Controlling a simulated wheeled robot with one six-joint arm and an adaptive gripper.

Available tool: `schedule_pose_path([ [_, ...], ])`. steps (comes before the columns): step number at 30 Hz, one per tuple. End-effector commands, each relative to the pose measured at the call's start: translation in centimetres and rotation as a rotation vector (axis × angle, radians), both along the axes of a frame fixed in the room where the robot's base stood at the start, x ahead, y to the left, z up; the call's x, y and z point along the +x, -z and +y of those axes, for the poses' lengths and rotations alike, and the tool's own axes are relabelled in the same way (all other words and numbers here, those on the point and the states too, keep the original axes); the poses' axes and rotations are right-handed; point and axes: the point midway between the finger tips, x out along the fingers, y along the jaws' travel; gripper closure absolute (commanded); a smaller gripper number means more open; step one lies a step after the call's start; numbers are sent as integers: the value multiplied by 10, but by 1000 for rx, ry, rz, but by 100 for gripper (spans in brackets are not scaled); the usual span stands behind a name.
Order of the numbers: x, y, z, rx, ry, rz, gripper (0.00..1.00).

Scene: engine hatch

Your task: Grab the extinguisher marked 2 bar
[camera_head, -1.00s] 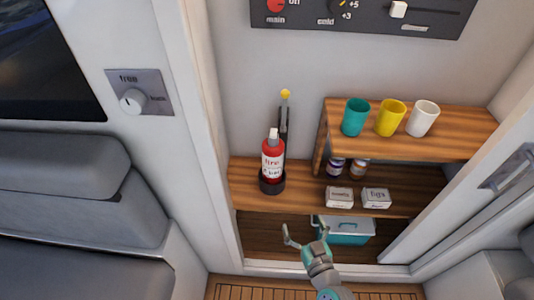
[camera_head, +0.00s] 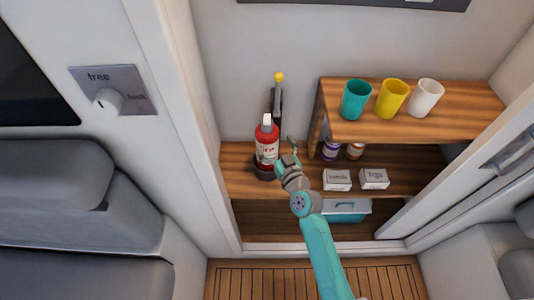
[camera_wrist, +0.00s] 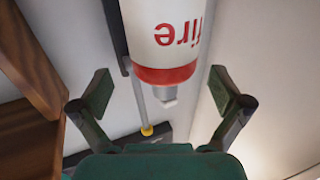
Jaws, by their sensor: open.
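The fire extinguisher (camera_head: 266,138), red with a white label and pale top, stands upright in a dark round holder (camera_head: 264,171) on the wooden shelf. In the wrist view it appears upside down, its label (camera_wrist: 168,35) reading "fire"; I cannot read any bar marking. My gripper (camera_head: 284,156) is just to the right of and in front of the extinguisher in the head view. In the wrist view my gripper (camera_wrist: 161,92) is open, with one finger on each side of the extinguisher's top end. Neither finger visibly touches it.
A dark lever with a yellow knob (camera_head: 279,76) stands right behind the extinguisher. The upper shelf (camera_head: 440,121) on the right holds teal, yellow and white cups. Below are small jars and two white boxes (camera_head: 337,180), and a teal bin (camera_head: 347,212) sits underneath.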

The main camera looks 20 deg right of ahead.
Motion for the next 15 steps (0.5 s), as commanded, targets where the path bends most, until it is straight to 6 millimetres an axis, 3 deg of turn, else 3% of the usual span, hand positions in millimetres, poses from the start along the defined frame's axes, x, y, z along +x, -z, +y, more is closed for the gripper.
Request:
schedule_pose_path([
  [9, 39, -1, 8, -1, -1, -2, 0],
  [15, 51, 0, 9, 0, 1, -2, 0],
])
